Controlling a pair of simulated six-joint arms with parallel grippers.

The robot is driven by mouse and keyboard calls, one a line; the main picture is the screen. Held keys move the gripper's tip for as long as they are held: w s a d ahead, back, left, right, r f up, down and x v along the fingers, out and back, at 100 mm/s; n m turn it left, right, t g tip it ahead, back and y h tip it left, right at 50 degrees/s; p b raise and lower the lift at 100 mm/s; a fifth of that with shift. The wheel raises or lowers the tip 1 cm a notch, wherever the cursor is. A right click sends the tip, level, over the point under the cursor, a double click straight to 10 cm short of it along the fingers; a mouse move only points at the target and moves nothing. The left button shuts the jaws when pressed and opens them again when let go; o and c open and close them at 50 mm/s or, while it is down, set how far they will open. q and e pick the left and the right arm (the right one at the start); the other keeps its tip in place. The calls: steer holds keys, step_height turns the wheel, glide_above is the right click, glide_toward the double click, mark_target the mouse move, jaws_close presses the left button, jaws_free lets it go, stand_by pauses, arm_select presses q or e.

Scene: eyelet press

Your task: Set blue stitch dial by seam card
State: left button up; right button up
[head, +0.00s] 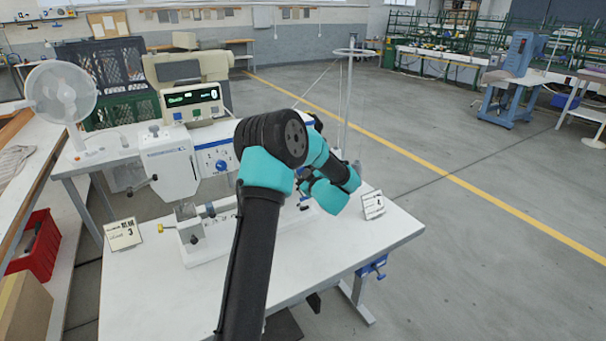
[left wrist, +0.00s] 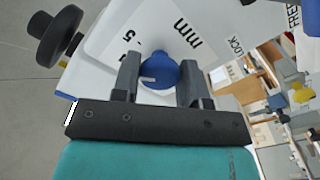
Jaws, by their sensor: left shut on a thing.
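The blue dial (left wrist: 158,72) sits on a white scale plate (left wrist: 190,28) printed "mm" and "5", with a short white mark on its face. My left gripper (left wrist: 160,75) has one finger on each side of the dial and is shut on it. In the head view my left arm covers the gripper's fingertips and part of the sewing machine (head: 172,163). A blue knob (head: 221,166) shows on the machine's front, left of my arm. My right gripper is not in view.
A display box (head: 192,103) with green digits is on top of the machine. A white fan (head: 62,92) and a red bin (head: 36,243) are at left. A thread stand (head: 349,100) rises behind my arm. The front right of the white table (head: 385,237) is clear.

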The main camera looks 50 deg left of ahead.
arm_select(q)
steer(key=shift+n, duration=0.9)
steer(key=o, duration=0.9)
steer(key=v, duration=1.7)
steer(key=shift+d, duration=0.2)
